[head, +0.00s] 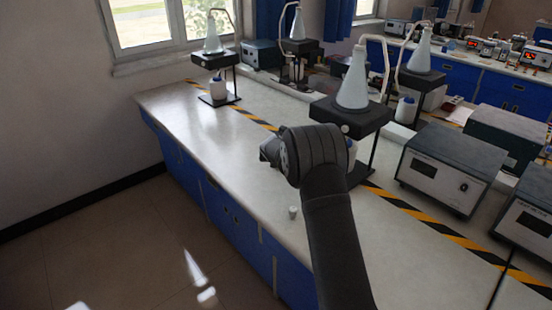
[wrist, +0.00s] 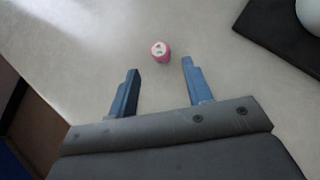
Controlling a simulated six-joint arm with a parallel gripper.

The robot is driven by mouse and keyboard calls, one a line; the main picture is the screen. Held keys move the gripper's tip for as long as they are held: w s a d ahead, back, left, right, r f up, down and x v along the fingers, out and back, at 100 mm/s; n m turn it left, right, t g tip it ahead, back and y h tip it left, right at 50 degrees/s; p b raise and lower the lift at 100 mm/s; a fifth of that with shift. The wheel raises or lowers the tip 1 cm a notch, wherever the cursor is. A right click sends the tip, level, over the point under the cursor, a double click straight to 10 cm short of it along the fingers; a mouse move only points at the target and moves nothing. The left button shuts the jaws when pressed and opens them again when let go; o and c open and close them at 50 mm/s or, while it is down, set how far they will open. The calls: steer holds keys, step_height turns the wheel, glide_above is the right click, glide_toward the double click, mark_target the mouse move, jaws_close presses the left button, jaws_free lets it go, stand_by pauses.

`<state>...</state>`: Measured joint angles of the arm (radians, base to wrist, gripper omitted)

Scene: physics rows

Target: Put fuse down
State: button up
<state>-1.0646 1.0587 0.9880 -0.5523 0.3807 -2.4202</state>
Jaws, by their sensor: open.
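A small pink piece with a white, holed top (wrist: 160,51), which I take to be the fuse, stands on the pale bench top in the wrist view. My gripper (wrist: 160,68) is open, with its two blue fingers apart and nothing between them. The piece is just beyond the fingertips, roughly centred on the gap and apart from both fingers. In the head view my arm covers the fingers, and I cannot make out the pink piece there.
A small whitish cylinder (head: 292,212) stands near the bench's front edge. A black stand with a conical flask (head: 353,85) is behind my wrist. Grey instrument boxes (head: 447,170) stand at right, beyond striped tape (head: 440,232). The bench (head: 190,115) is clear to the left.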

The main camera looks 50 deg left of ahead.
steer(key=shift+v, duration=1.7)
steer(key=shift+f, duration=0.1)
steer(key=x, duration=1.2)
steer(key=shift+r, duration=0.9)
